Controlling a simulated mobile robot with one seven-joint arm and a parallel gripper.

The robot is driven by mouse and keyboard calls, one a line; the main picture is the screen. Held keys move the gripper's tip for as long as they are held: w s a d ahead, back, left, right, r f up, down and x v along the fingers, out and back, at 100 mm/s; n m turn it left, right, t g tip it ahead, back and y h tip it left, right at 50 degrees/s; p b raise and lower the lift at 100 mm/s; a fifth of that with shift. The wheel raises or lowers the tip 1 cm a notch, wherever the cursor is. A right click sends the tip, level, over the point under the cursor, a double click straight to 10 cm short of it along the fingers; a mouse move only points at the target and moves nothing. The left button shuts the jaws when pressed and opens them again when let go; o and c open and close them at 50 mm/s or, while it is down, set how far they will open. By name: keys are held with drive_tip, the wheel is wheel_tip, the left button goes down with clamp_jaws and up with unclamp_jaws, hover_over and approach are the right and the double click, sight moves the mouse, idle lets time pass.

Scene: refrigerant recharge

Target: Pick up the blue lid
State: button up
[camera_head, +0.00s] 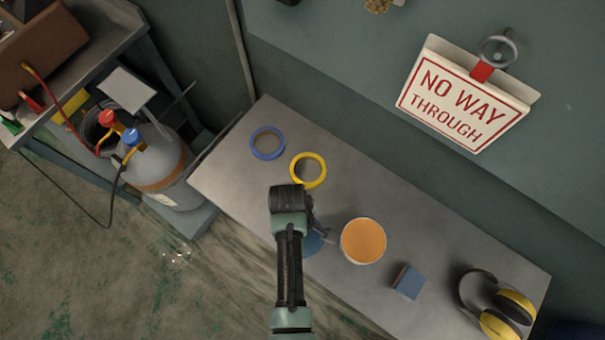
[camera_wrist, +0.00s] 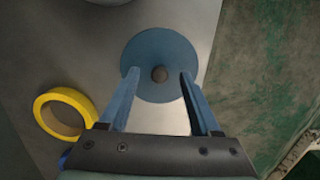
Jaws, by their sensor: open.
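The blue lid (camera_wrist: 160,48) is a flat round disc with a small brown knob (camera_wrist: 160,74) at its middle, lying on the grey metal table. In the head view most of the lid (camera_head: 313,242) is hidden behind my arm. My gripper (camera_wrist: 159,76) is open, and its two blue fingers show over the lid in the wrist view, one on each side of the knob with gaps between. I cannot tell how high the fingertips are above the lid. In the head view my gripper (camera_head: 322,234) is partly hidden by the wrist.
A cup with orange contents (camera_head: 363,241) stands close right of the lid. A yellow tape roll (camera_head: 321,173), a blue tape roll (camera_head: 254,146), a blue sponge (camera_head: 408,282) and yellow earmuffs (camera_head: 515,306) are on the table (camera_head: 225,178). A grey gas cylinder (camera_head: 160,160) stands left.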

drive_tip(key=shift+f, duration=0.25)
clamp_jaws()
drive_tip(key=shift+r, duration=0.1)
idle(0.3)
